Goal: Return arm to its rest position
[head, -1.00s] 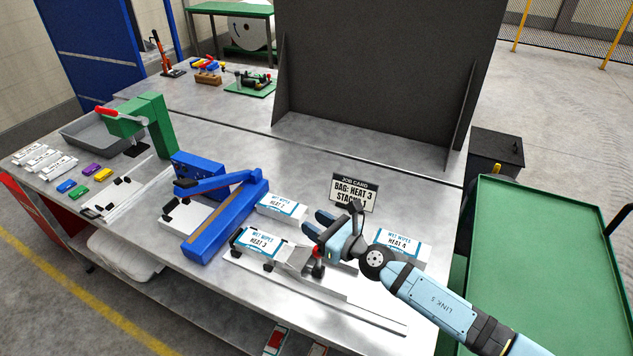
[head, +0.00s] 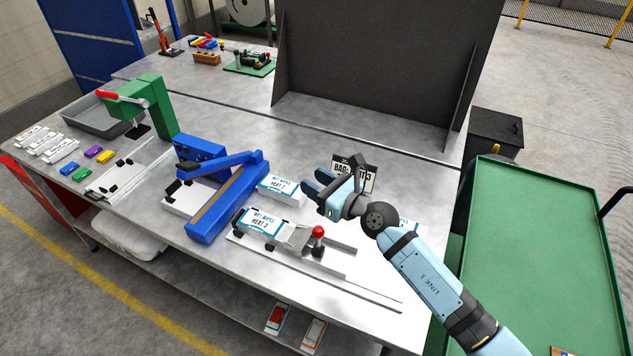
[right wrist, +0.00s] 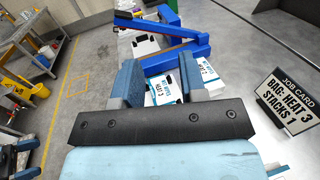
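My right gripper (head: 318,183) is above the steel bench, in front of the job card (head: 354,175), which it partly hides. Its two blue fingers (right wrist: 157,72) stand apart in the right wrist view, with nothing held between them. The HEAT 3 wet-wipes pack (head: 262,222) lies in a metal fixture with a red knob (head: 318,231), below and left of the gripper, apart from it. The HEAT 2 pack (head: 280,189) lies behind it. The HEAT 4 pack (head: 411,228) is mostly hidden by my right arm.
A blue sealer (head: 228,200) with a lever stands left of the packs. A green press (head: 153,105) is farther left. A dark upright panel (head: 385,70) stands behind the gripper. A green cart (head: 540,240) is at the right, beside my arm.

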